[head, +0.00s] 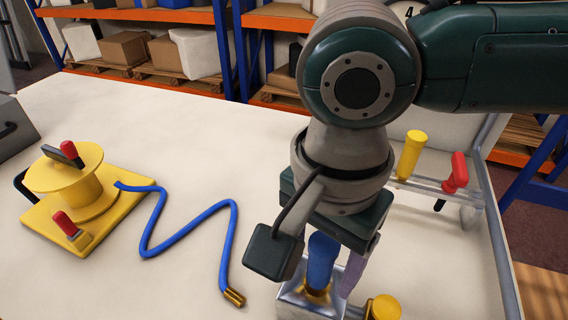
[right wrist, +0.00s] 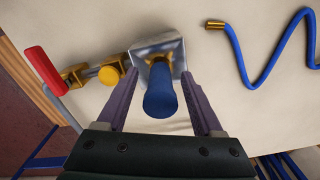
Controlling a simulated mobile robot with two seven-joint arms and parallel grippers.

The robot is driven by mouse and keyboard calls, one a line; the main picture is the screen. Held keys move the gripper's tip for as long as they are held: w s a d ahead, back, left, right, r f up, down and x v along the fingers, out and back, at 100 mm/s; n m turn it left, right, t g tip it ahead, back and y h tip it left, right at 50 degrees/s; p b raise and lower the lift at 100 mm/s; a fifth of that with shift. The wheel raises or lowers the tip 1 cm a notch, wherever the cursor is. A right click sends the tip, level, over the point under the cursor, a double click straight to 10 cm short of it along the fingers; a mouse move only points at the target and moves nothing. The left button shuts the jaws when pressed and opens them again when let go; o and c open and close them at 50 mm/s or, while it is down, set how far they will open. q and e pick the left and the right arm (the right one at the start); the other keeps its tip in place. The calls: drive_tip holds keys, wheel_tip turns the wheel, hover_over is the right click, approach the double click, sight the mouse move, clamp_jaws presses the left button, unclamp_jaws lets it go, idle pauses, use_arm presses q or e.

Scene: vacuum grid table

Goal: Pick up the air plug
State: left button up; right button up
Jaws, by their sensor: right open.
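The air plug, with a blue grip (head: 322,258) and a gold collar, stands upright in a silver metal block (head: 294,296). In the right wrist view the blue grip (right wrist: 160,96) points toward the camera from the silver block (right wrist: 152,46). My right gripper (right wrist: 160,78) is open, pointing down over the block. Its two purple fingers are on either side of the plug, with visible gaps. In the head view, the gripper body hides the grip's top and one finger. My left gripper is not in view.
A blue hose (head: 190,220) with a brass end (head: 234,298) runs from a yellow reel base (head: 50,222) across the pale table. Right of the block are a yellow knob (head: 384,307), a yellow handle (head: 410,153) and a red valve handle (head: 455,172) along metal piping. Shelves stand behind.

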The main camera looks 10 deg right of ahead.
drive_tip(key=shift+f, duration=0.6)
clamp_jaws()
